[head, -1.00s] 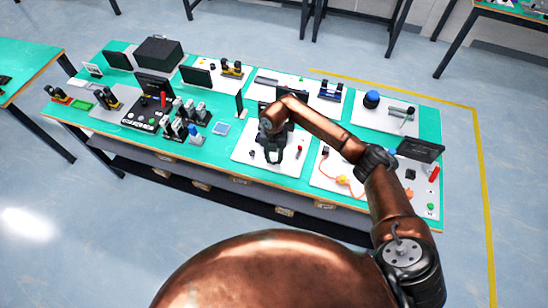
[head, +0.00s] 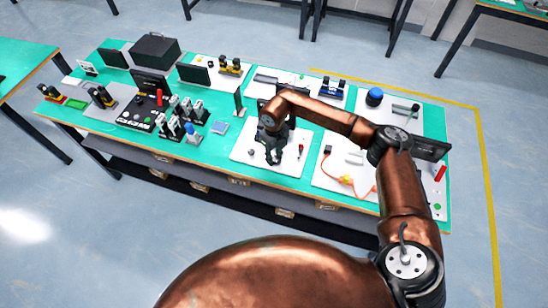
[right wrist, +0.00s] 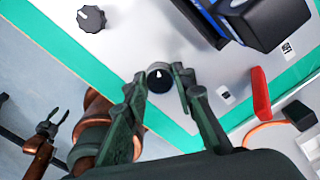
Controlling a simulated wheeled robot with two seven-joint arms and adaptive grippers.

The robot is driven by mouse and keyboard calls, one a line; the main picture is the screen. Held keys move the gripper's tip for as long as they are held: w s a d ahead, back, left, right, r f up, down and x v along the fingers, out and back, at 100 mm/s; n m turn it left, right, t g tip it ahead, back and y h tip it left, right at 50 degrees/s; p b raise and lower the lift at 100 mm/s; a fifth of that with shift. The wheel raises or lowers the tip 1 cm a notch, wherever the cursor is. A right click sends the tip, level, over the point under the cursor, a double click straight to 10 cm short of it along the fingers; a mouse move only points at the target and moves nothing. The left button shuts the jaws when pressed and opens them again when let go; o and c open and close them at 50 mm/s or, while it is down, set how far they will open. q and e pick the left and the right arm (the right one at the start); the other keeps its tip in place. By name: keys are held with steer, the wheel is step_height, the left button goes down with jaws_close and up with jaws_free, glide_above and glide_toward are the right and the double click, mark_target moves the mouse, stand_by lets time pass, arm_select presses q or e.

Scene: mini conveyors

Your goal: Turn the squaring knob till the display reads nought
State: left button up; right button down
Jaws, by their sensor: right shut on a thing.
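My right gripper (head: 273,158) points down over a white panel (head: 243,141) in the middle of the bench. In the right wrist view its fingertips (right wrist: 160,77) are closed around a dark round knob (right wrist: 159,83) with a white pointer mark. A second dark knob (right wrist: 91,18) stands apart on the same panel. A dark block with a blue edge (right wrist: 270,20), perhaps the display housing, stands beside the held knob; no reading is visible. My left gripper (right wrist: 46,130) shows at the left of the wrist view, empty with its fingers apart, away from the bench.
A red handle-like part (right wrist: 261,94) lies to the right of the gripper. An orange cable (head: 350,182) lies on the neighbouring panel. Several switches and devices crowd the bench to the left.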

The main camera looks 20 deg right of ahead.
mark_target(274, 158)
steer(key=n+b, duration=0.2)
steer(key=n, duration=0.2)
steer(key=shift+f, duration=0.1)
steer(key=shift+n+b, duration=0.6)
steer(key=shift+n, duration=1.1)
steer(key=c, duration=1.6)
jaws_free()
step_height(274, 158, up, 12)
